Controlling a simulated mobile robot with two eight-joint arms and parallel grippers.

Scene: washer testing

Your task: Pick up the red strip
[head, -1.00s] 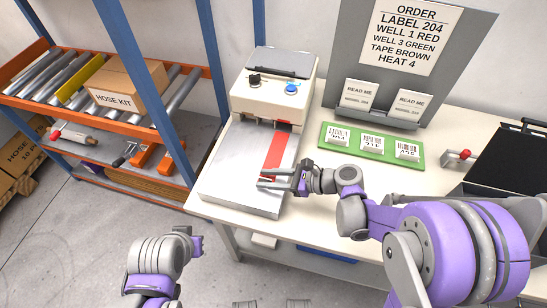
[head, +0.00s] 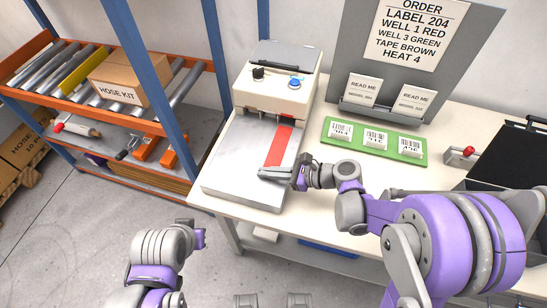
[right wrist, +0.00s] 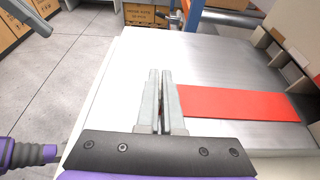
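The red strip (head: 279,146) lies along the silver plate of the white machine, and its near end is hidden at my right gripper. My right gripper (head: 275,173) has its fingers close together across that near end. In the right wrist view the fingers (right wrist: 159,100) are nearly touching, and the red strip (right wrist: 240,104) runs flat from beside them to the right. The pinched end itself is hidden. My left arm shows at the lower left of the head view, but its fingertips cannot be made out.
The white machine (head: 275,97) with a black and a blue knob stands behind the plate (head: 235,165). A green tray (head: 336,144) with label cards lies to the right. A sign panel stands behind. An orange rack (head: 150,128) stands at the left.

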